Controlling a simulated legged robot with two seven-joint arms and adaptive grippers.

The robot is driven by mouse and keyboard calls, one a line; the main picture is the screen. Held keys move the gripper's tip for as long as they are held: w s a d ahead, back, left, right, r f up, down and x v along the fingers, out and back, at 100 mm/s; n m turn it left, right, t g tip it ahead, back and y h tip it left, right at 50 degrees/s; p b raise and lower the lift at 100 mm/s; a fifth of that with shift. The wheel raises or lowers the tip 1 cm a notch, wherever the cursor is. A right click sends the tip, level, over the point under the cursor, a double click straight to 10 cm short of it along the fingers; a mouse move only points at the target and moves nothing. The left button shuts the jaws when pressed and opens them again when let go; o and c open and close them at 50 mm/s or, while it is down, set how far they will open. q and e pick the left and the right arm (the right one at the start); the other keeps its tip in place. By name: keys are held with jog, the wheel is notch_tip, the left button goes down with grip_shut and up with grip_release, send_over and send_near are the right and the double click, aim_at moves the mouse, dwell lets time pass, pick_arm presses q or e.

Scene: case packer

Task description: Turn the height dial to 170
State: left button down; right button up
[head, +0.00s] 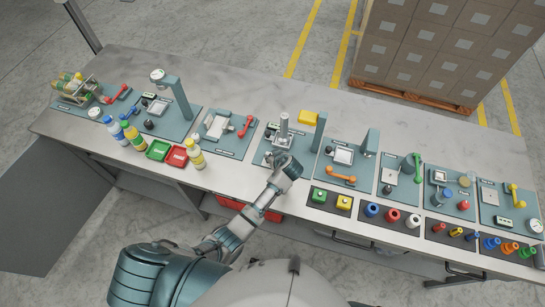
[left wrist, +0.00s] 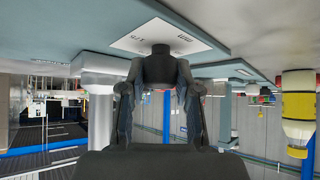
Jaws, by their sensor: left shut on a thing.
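My left gripper (head: 284,161) is at the front of the middle station's blue-grey plate (head: 262,150), below an upright silver column (head: 283,131). In the left wrist view the left gripper (left wrist: 160,78) is shut on a dark round knob, the height dial (left wrist: 160,52), with a finger on each side. Behind the dial is a white scale plate (left wrist: 190,34) with small dark marks, too small to read. In the head view the gripper hides the dial. Where the dial points cannot be told. My right gripper is not in view.
A yellow block (head: 308,118) on a post stands right of the column. Other stations flank this one closely.

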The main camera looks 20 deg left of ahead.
pick_arm(q)
jog(key=shift+n, duration=0.3)
dwell(0.4)
jog(key=c, duration=0.8)
grip_release()
jog(key=shift+w, duration=0.15)
jog(key=v, duration=1.2)
jog(key=shift+w+d, duration=0.15)
jog(key=shift+d, duration=0.05)
